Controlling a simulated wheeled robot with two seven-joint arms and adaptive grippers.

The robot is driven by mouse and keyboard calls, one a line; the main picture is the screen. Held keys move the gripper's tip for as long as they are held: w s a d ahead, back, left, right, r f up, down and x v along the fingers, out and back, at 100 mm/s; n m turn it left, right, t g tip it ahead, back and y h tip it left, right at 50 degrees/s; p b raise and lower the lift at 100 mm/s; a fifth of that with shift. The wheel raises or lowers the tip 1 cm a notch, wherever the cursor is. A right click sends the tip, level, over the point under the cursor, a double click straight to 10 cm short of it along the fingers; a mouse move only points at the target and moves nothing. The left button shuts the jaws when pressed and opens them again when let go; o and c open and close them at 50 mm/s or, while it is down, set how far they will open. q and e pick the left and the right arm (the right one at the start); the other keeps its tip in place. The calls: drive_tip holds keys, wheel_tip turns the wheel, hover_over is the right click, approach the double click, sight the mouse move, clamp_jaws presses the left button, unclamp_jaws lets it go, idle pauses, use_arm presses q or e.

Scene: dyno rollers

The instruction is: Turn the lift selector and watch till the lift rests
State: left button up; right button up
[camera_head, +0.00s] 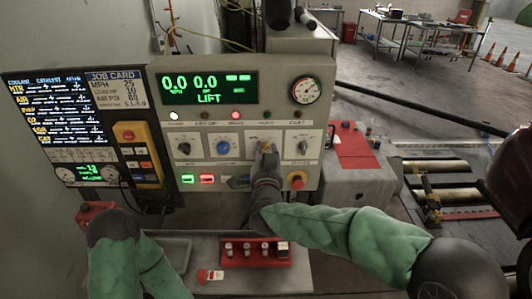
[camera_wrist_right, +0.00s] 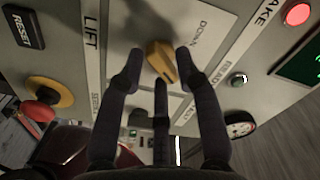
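The lift selector is a yellow knob (camera_wrist_right: 161,60) on a white plate; "LIFT" and "DOWN" lettering shows beside it in the wrist view. My right gripper (camera_wrist_right: 157,72) has its fingers apart, one on each side of the knob; I cannot tell whether they touch it. In the head view, my right gripper (camera_head: 265,160) covers most of the selector. The panel display (camera_head: 208,88) reads 0.0 and 0.0 with "LIFT" below. My left arm (camera_head: 135,258) shows at the lower left, but its gripper is not visible.
A red stop button (camera_head: 297,180) sits below right. A red tray of small parts (camera_head: 255,262) lies on the shelf below. Rollers (camera_head: 450,167) lie on the right.

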idle(0.3)
drive_tip(key=s, duration=1.2)
